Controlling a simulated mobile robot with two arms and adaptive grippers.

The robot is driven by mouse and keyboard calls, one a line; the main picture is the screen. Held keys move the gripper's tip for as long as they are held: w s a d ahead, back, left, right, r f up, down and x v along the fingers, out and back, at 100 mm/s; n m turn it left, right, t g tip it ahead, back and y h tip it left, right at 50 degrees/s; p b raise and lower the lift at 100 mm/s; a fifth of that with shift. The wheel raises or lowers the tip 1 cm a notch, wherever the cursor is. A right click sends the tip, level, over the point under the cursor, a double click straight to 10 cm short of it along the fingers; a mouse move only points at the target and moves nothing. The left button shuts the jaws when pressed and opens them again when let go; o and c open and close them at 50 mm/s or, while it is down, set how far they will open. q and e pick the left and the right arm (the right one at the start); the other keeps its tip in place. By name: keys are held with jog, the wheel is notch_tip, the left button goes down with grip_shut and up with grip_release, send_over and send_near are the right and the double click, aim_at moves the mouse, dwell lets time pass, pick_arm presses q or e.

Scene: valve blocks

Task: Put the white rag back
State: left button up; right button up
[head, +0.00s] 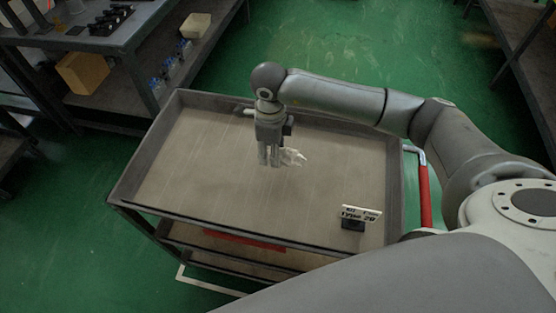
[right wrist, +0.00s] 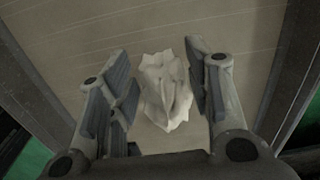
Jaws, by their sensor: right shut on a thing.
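The white rag (head: 293,157) is a small crumpled cloth over the upper tray of the grey cart (head: 190,185). My right gripper (head: 270,161) points down over the middle of the tray and is shut on the rag, with part of the cloth sticking out to the right. In the right wrist view the rag (right wrist: 165,92) lies bunched between the two fingers. I cannot tell whether its lower edge touches the tray. My left gripper is not in view.
A small sign reading "Type 20" (head: 353,217) stands at the tray's front right. The rest of the tray is bare inside its raised rim. A red handle (head: 424,190) is on the cart's right side. A workbench (head: 110,40) with boxes and bottles stands at the upper left.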

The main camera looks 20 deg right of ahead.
jog(key=d+f, duration=0.1)
jog(key=w+f+b, duration=0.1)
jog(key=f, duration=0.1)
jog(key=shift+w+d, duration=0.15)
jog(key=shift+d, duration=0.25)
notch_tip(320, 180, down, 3)
jog(key=shift+d+f+b, duration=0.1)
jog(key=shift+d+b, duration=0.05)
jog(key=shift+b, duration=1)
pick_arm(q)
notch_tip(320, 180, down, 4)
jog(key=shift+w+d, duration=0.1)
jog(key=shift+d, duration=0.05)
pick_arm(e)
jog(key=shift+w, duration=0.1)
jog(key=o, duration=0.9)
jog(key=shift+f, duration=0.1)
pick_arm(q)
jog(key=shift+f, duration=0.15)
